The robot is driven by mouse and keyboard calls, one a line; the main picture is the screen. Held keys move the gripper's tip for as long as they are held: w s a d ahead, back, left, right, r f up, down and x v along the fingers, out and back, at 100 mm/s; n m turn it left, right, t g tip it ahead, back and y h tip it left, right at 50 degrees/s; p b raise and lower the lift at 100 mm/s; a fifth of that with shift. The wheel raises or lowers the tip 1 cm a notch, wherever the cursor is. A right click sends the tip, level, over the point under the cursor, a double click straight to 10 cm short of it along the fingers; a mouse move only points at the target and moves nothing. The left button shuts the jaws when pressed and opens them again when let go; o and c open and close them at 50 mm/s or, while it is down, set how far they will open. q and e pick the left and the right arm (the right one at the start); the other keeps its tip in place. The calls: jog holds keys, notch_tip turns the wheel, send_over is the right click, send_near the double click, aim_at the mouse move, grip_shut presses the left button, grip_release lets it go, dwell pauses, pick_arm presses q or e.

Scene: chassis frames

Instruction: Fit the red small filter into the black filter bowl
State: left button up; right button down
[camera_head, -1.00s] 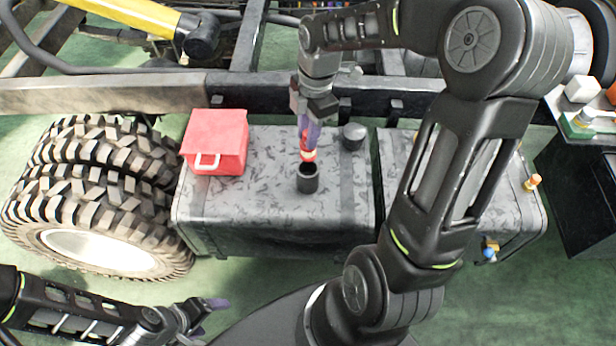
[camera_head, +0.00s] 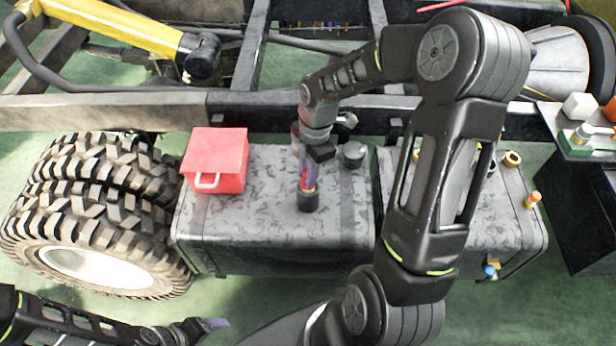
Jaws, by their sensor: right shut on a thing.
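The black filter bowl (camera_head: 308,202) stands upright on the grey mottled tank. The red small filter (camera_head: 308,184) is upright at the bowl's mouth, and its lower end is hidden inside the bowl. I cannot tell how deep it sits. My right gripper (camera_head: 307,172) points down over the bowl, with its purple fingers shut on the filter. My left gripper (camera_head: 213,325) is at the bottom left, far from the bowl; its purple fingertip shows, but its opening is unclear.
A red box (camera_head: 216,160) with a white handle stands on the tank (camera_head: 260,225), left of the bowl. A dark round cap (camera_head: 354,154) is behind and right of the bowl. Large tyres (camera_head: 95,200) are at the left. A side table (camera_head: 580,150) holds small parts.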

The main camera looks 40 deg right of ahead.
notch_tip(320, 180, down, 2)
jog(key=shift+f, duration=0.15)
jog(key=c, duration=1.2)
grip_release()
jog(key=shift+c, duration=0.2)
notch_tip(320, 180, up, 12)
jog(key=d, duration=0.1)
jog(key=shift+d, duration=0.25)
